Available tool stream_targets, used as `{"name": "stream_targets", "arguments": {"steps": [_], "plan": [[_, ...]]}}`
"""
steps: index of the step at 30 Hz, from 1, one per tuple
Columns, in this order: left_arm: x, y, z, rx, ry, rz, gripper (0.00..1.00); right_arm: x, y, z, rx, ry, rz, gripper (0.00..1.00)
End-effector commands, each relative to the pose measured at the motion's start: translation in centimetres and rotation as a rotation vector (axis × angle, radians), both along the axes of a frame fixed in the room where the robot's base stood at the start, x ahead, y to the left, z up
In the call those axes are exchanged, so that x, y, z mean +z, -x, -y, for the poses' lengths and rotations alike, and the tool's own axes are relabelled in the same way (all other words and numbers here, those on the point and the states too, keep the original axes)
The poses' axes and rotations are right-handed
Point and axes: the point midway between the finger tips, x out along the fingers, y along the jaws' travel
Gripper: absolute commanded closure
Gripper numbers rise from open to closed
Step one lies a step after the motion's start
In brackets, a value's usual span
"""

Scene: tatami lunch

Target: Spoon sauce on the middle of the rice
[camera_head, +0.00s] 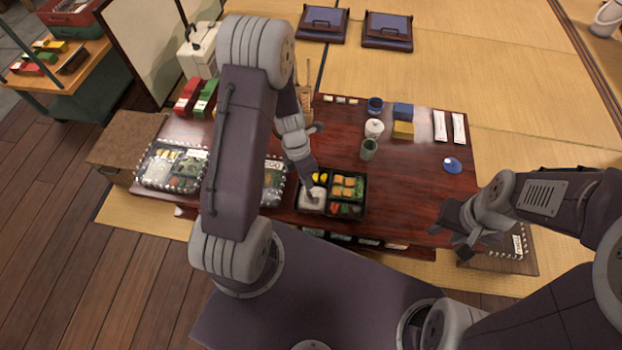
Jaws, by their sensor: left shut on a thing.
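A black bento box (357,214) sits near the front edge of the dark red table. Its front-left compartment holds white rice (313,203); the others hold yellow, orange-brown and red-green food. My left gripper (310,190) points down over the rice, shut on a thin thing that I take to be the spoon. The gripper and arm hide most of it, and I cannot tell whether sauce is on it or whether it touches the rice. My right gripper (452,238) is empty, its fingers apart, over the table's front-right edge. I cannot make out a sauce container with certainty.
On the table (420,190) behind the bento are a green cup (368,149), a white lidded pot (374,128), a dark blue cup (375,105), and blue (403,110) and yellow (403,130) blocks. A packed tray (172,167) lies left.

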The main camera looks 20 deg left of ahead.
Motion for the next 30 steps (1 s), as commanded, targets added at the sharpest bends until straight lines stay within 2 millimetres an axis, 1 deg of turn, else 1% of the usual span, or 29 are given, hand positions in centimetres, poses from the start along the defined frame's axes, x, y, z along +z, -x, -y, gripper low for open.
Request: {"name": "stream_targets", "arguments": {"steps": [2,11,22,30], "plan": [[0.0,0.1,-0.3,0.001,-0.001,-0.001,1.0,0.1,0.0,0.0,0.0,0.0,0.0,0.64],[0.0,0.1,-0.4,0.0,0.0,0.0,1.0,0.1,0.0,0.0,0.0,0.0,0.0,0.64],[0.2,0.6,-2.2,0.002,0.0,0.0,1.0,0.9,0.0,0.0,0.0,0.0,0.0,0.64],[0.1,0.6,-2.4,-0.001,0.0,0.0,1.0,0.8,0.0,0.0,0.0,0.0,0.0,0.64]]}}
